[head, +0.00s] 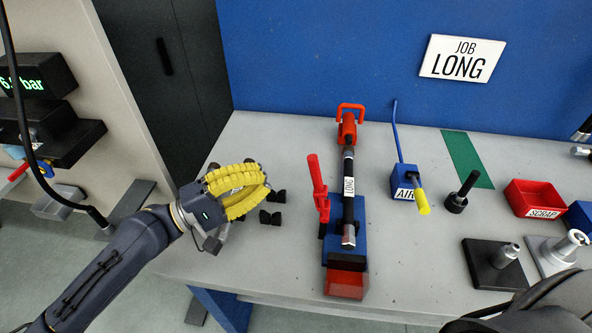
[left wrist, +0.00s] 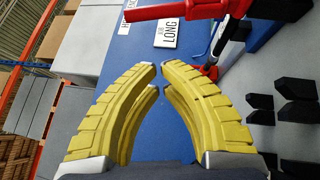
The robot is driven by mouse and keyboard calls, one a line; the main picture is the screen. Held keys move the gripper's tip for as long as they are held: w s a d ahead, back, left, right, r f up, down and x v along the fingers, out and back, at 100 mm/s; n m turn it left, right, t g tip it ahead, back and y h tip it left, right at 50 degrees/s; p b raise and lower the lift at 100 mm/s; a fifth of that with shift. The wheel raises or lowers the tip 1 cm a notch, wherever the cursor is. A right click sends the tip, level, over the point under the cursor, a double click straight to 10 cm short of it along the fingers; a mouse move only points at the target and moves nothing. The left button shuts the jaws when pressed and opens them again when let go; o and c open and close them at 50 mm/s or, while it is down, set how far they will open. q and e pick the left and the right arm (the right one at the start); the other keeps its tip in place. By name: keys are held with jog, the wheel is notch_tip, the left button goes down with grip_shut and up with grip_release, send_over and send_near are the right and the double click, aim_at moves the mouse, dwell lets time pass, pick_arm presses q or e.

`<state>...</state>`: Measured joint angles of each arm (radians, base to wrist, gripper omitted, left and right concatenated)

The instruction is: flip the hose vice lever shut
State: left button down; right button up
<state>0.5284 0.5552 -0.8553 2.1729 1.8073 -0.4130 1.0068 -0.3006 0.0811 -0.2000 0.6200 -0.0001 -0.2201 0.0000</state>
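The hose vice (head: 361,245) is a blue block with a red front on the bench. Its red lever (head: 318,184) stands up on the left side, with its handle pointing up and slightly back. A black hose (head: 348,208) labelled LONG, with metal ends, lies along the vice. My left gripper (head: 266,186), with yellow ribbed fingers, is left of the lever and apart from it. In the left wrist view the fingertips (left wrist: 160,68) come almost together with nothing between them. The red lever (left wrist: 185,11) crosses the top of that view beyond the fingers. My right gripper is not visible.
A red clamp (head: 347,128) stands behind the vice. A blue AIR block (head: 404,185) with a yellow handle is to its right. A red SCRAP bin (head: 533,198) and metal fittings stand farther right. Small black blocks (head: 270,217) lie between my left gripper and the vice.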

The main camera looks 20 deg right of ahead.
aim_at(319, 188)
pick_arm(q)
jog(key=s+d+r, duration=0.1)
jog(key=d, duration=0.6)
jog(key=shift+s+r, duration=0.25)
jog(key=shift+s, duration=0.1)
jog(key=shift+d, duration=0.1)
